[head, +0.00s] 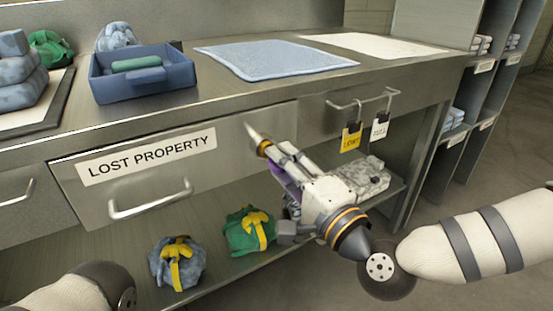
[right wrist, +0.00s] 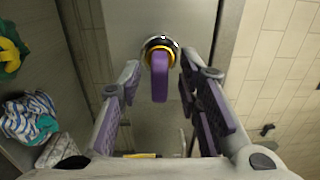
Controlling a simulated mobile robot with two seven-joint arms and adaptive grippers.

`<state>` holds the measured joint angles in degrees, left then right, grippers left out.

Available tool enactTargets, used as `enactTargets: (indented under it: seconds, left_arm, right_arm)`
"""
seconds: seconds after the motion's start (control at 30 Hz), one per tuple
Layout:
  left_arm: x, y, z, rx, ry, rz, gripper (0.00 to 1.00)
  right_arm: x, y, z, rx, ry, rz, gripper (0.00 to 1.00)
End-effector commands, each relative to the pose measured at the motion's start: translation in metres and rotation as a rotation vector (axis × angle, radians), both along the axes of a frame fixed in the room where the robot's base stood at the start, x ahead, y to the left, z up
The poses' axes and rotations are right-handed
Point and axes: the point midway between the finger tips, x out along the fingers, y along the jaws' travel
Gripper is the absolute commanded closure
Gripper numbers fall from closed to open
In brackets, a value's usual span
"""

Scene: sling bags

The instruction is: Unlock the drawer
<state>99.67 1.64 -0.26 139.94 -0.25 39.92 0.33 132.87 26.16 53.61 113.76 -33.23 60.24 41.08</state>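The "LOST PROPERTY" drawer (head: 120,185) is shut under the steel counter, with a bar handle (head: 150,198) on its front. A round lock with a gold ring (head: 263,147) is at the drawer's right end; it also shows in the right wrist view (right wrist: 158,43). A purple key (right wrist: 160,82) hangs from it, its flat side upright. My right gripper (head: 274,158) is at the lock. In the right wrist view its purple-padded fingers (right wrist: 160,66) are open on both sides of the key, with gaps. My left gripper is out of view.
A blue tray (head: 140,85) and a blue mat (head: 275,59) are on the counter. A yellow tag (head: 351,138) and a white tag (head: 380,127) hang from a rail right of the lock. Blue (head: 176,264) and green (head: 249,231) bundles sit on the lower shelf.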

Motion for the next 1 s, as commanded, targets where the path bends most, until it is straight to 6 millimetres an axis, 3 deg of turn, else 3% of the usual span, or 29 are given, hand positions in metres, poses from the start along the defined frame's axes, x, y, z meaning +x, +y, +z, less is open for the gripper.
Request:
enactTargets:
  seconds: [0.03, 0.17, 0.2, 0.37, 0.67, 1.0]
  left_arm:
    - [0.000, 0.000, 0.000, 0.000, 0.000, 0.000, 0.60]
    - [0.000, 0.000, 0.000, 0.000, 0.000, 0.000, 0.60]
    - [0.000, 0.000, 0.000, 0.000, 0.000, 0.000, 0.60]
    - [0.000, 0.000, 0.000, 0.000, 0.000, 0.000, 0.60]
    - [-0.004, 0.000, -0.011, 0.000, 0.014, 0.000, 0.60]
    - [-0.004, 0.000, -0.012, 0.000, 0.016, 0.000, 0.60]
  right_arm:
    - [0.000, 0.000, 0.000, 0.000, 0.000, 0.000, 0.68]
    - [0.000, 0.000, 0.000, 0.000, 0.000, 0.000, 0.98]
    - [0.000, 0.000, 0.000, 0.000, 0.000, 0.000, 1.00]
    - [0.000, 0.000, -0.001, 0.005, 0.004, 0.000, 1.00]
    - [0.000, 0.000, -0.003, 0.255, 0.189, 0.017, 1.00]
    - [0.000, -0.001, -0.002, 0.295, 0.218, 0.019, 1.00]
